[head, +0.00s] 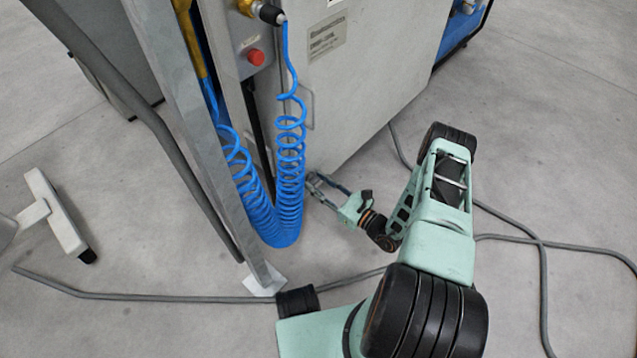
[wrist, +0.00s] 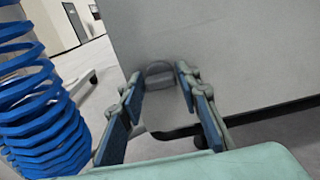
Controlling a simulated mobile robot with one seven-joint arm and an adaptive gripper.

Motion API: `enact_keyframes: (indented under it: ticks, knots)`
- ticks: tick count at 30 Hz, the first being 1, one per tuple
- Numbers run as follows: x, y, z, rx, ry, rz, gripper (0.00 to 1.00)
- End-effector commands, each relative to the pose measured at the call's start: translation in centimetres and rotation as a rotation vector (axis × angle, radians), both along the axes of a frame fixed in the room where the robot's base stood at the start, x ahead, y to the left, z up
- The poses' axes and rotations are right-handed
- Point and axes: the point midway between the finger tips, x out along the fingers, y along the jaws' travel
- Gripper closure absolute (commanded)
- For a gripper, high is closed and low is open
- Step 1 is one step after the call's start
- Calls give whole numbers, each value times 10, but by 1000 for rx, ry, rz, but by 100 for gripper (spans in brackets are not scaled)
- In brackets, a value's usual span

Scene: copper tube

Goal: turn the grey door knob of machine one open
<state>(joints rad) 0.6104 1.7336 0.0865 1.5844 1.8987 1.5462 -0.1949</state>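A small grey rounded knob (wrist: 159,72) sits on the grey panel of the machine, near its lower edge, in the wrist view. My gripper (wrist: 160,82) is open, with its blue-padded fingers spread left and right of the knob. I cannot tell whether either finger touches it. In the head view my gripper (head: 326,186) points at the lower part of the grey machine (head: 365,85). The knob cannot be made out clearly there, close to the fingertips.
A coiled blue hose (head: 288,190) hangs just left of my gripper and shows close by in the wrist view (wrist: 35,95). A metal post (head: 205,140) stands further left. A red button (head: 256,57) is higher up. Grey cables (head: 520,238) lie on the floor.

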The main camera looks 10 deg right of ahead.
Motion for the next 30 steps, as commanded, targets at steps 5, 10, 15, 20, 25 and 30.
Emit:
enact_keyframes:
  ticks: [5, 10, 15, 20, 25, 30]
  knots:
    - [0, 0, 0, 0, 0, 0, 91]
    - [0, 0, 0, 2, 2, 0, 97]
    - [0, 0, 0, 28, 21, 0, 97]
    - [1, -1, 0, 91, 65, -2, 97]
    - [1, -2, 0, 199, 142, -4, 97]
    - [1, -3, 0, 329, 235, -4, 97]
